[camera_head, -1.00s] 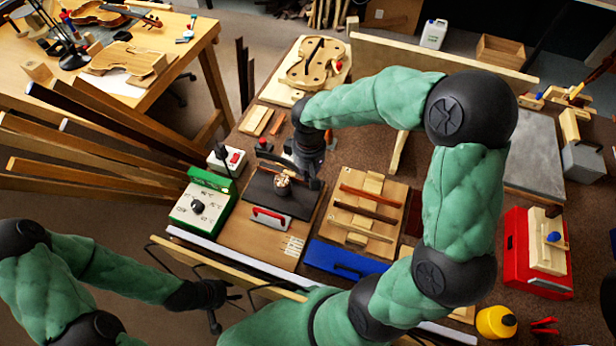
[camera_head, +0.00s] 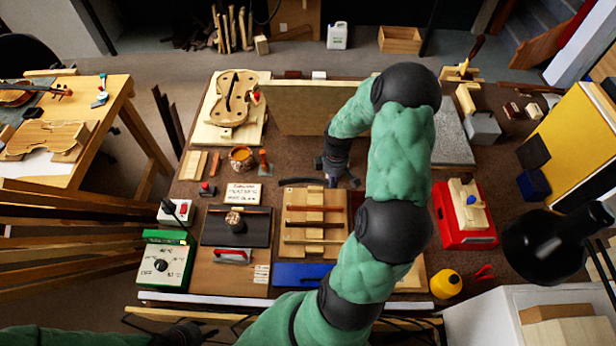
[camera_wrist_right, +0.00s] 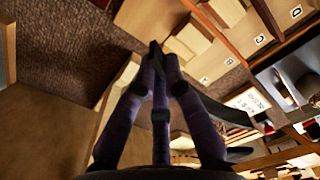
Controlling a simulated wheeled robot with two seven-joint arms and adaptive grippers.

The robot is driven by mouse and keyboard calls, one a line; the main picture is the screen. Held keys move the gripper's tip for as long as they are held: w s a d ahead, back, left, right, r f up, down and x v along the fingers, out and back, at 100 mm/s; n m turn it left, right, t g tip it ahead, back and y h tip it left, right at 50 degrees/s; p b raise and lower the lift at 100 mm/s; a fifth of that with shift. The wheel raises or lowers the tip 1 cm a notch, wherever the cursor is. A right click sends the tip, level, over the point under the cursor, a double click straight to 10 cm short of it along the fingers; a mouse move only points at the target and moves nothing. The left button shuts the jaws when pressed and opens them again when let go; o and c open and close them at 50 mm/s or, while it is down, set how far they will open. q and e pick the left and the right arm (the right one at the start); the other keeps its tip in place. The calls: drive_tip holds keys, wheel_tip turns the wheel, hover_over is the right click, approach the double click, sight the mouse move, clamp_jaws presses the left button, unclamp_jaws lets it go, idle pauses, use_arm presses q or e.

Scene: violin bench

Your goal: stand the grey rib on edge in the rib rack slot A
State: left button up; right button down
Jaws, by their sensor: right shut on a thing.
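The grey rib (camera_head: 300,182) is a thin, dark, curved strip behind the rib rack. My right gripper (camera_head: 334,180) is shut on it, and the strip sticks out to the left. In the right wrist view the closed fingers (camera_wrist_right: 157,55) partly hide the rib (camera_wrist_right: 228,115). The wooden rib rack (camera_head: 293,197) holds a reddish, a dark and a pale strip. In the right wrist view the rack (camera_wrist_right: 190,38) shows letter labels, with A apparently nearest my fingers. My left gripper (camera_head: 185,334) is at the bottom edge, mostly cut off.
A tall tan board (camera_head: 305,108) stands behind my right gripper. Left of the rack are a white note (camera_head: 243,193) and a dark plate (camera_head: 222,215) with a round object on it. A blue object (camera_head: 300,275) lies in front, and a red box (camera_head: 450,240) stands right.

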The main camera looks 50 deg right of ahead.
drive_tip(key=s+d, duration=0.2)
drive_tip(key=b, duration=0.4)
hover_over(337, 199)
wheel_tip(337, 199, down, 6)
drive_tip(key=shift+r, duration=0.25)
drive_tip(key=shift+f+b, duration=1.2)
drive_tip(key=shift+f, duration=0.5)
drive_tip(key=c, duration=1.3)
unclamp_jaws()
drive_tip(key=shift+o, duration=0.2)
drive_tip(key=shift+r, duration=0.1)
wheel_tip(337, 199, up, 12)
drive_tip(key=shift+w+d, duration=0.1)
